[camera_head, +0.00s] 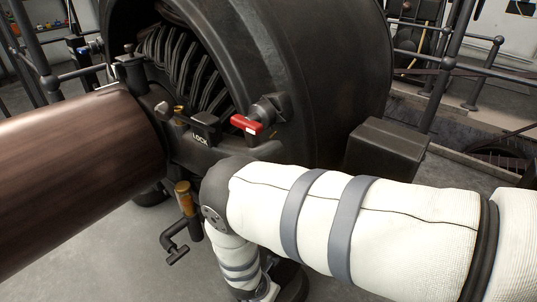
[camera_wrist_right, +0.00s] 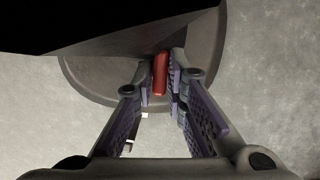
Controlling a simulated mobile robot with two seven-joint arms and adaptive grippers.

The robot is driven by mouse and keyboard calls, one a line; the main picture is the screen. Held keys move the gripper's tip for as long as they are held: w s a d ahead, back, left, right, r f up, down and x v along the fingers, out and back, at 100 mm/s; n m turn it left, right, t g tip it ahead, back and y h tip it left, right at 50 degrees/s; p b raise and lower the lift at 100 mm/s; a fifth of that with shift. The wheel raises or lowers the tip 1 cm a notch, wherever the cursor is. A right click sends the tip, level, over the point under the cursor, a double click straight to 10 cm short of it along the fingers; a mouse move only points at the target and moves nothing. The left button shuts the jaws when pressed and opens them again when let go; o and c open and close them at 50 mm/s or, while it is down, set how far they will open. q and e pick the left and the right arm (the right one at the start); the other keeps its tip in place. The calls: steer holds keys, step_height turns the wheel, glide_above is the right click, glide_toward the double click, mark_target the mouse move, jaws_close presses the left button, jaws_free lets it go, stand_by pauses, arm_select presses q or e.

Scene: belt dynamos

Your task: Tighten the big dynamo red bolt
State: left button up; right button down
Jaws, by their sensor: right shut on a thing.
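In the right wrist view, a red bolt handle (camera_wrist_right: 160,74) stands lengthwise between the fingertips of my right gripper (camera_wrist_right: 161,82). The gripper is shut on it. A dark round base lies behind the handle. In the head view, my right arm reaches in from the right and bends down at the elbow, and its gripper is out of sight. The big dark dynamo (camera_head: 325,75) fills the middle back. Another red handle (camera_head: 247,124) shows on its front, near a black block marked LOCK (camera_head: 205,127), with no gripper at it. My left gripper is not in view.
A thick brown roller or belt (camera_head: 75,165) runs in from the left to the dynamo. A black crank handle (camera_head: 174,242) hangs below it. A dark box (camera_head: 385,150) sits at the dynamo's right side. Pipe railings (camera_head: 440,70) stand behind. Grey floor is open at lower left.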

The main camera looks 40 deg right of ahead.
steer(key=shift+s+d, duration=0.2)
steer(key=shift+s, duration=0.15)
stand_by(0.3)
steer(key=c, duration=1.5)
jaws_free()
steer(key=shift+o, duration=0.2)
steer(key=shift+w, duration=0.1)
steer(key=shift+a+r, duration=0.15)
steer(key=shift+r, duration=0.1)
steer(key=s+a, duration=0.2)
steer(key=a, duration=1)
steer(key=shift+s+r, duration=0.2)
steer(key=shift+r, duration=0.05)
steer(key=shift+c, duration=0.5)
